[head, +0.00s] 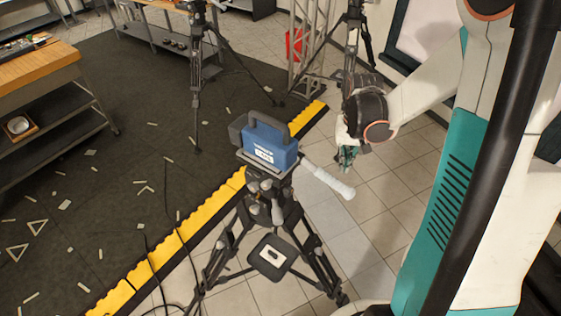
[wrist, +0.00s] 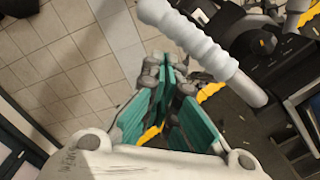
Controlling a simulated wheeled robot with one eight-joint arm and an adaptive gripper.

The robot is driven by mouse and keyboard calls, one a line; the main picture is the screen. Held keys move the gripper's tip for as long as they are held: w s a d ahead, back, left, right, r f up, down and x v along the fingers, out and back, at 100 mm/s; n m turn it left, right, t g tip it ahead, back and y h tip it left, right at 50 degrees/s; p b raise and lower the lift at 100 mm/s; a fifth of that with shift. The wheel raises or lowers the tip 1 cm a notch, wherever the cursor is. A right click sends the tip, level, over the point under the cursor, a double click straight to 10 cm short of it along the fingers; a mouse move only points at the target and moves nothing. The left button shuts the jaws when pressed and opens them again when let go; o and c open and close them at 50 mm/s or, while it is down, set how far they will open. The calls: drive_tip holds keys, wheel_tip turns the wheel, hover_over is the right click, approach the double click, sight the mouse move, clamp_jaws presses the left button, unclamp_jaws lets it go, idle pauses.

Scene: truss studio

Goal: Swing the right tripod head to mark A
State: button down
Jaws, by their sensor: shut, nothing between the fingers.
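A black tripod (head: 262,212) stands close by, carrying a head with a blue box-shaped unit (head: 270,148) with a dark top handle. A pale ribbed pan handle (head: 328,180) sticks out from the head to the right. It crosses the top of the wrist view (wrist: 196,43) diagonally. My gripper (head: 346,160) has teal fingers, shut and empty, just beyond and right of the pan handle. In the wrist view, the gripper (wrist: 171,76) is beside the handle with a small gap; contact cannot be judged. No mark A is readable in either view.
A yellow-edged dark mat (head: 110,150) holds scattered strips. A wooden-topped bench (head: 40,72) stands left.

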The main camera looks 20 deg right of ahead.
drive_tip(key=shift+f, duration=0.15)
wheel_tip(320, 180, down, 6)
drive_tip(key=b, duration=0.6)
idle(1.0)
drive_tip(key=shift+s+a, duration=0.15)
drive_tip(key=shift+s, duration=0.05)
